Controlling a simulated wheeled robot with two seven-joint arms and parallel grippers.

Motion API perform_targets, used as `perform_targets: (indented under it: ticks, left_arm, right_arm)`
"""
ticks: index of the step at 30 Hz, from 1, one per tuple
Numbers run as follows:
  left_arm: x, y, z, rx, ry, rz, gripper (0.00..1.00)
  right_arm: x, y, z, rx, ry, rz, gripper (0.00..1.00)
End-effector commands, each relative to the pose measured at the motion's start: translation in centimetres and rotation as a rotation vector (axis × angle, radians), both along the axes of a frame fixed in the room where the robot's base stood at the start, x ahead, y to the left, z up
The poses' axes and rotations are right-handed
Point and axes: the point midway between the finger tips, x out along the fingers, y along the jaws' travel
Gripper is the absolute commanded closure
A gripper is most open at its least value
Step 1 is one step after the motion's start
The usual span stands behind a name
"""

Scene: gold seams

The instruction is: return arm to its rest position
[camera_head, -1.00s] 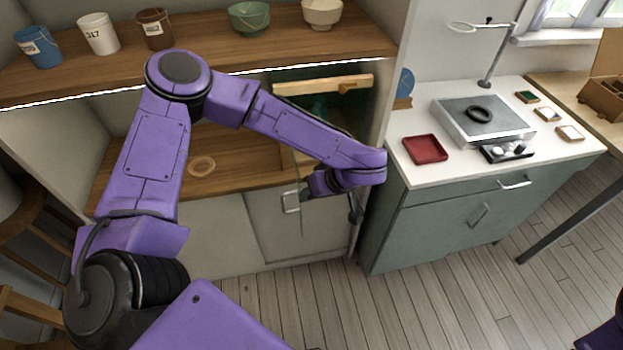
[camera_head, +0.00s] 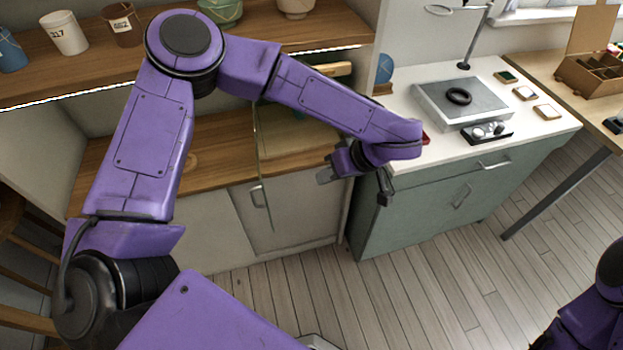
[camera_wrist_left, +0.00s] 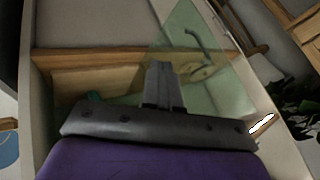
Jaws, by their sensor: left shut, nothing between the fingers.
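My left arm reaches across the head view from the lower left, in front of the shelving and the cupboard.
The green cabinet (camera_head: 440,205) stands right of my left gripper, its white top holding a grey scale-like box (camera_head: 435,100). A red tray is almost hidden behind my wrist. Cups line the wooden shelf (camera_head: 100,65). The plank floor (camera_head: 420,290) in front is clear.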

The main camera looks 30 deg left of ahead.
Motion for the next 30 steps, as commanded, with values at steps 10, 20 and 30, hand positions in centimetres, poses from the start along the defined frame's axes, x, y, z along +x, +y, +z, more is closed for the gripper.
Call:
perform_targets:
  ticks: [10, 20, 30]
  left_arm:
    - [0.1, -1.5, 2.0, 0.0, 0.002, 0.0, 1.0]
    - [4.6, -0.9, -0.6, 0.005, -0.518, 0.11, 1.0]
    - [-9.4, 3.6, -21.8, -0.347, -0.581, -0.307, 1.0]
  right_arm:
    - [0.0, 0.0, -0.3, 0.0, 0.0, 0.0, 0.57]
    - [0.0, 0.0, -0.3, 0.0, 0.0, 0.0, 0.57]
    - [0.0, 0.0, -0.3, 0.0, 0.0, 0.0, 0.57]
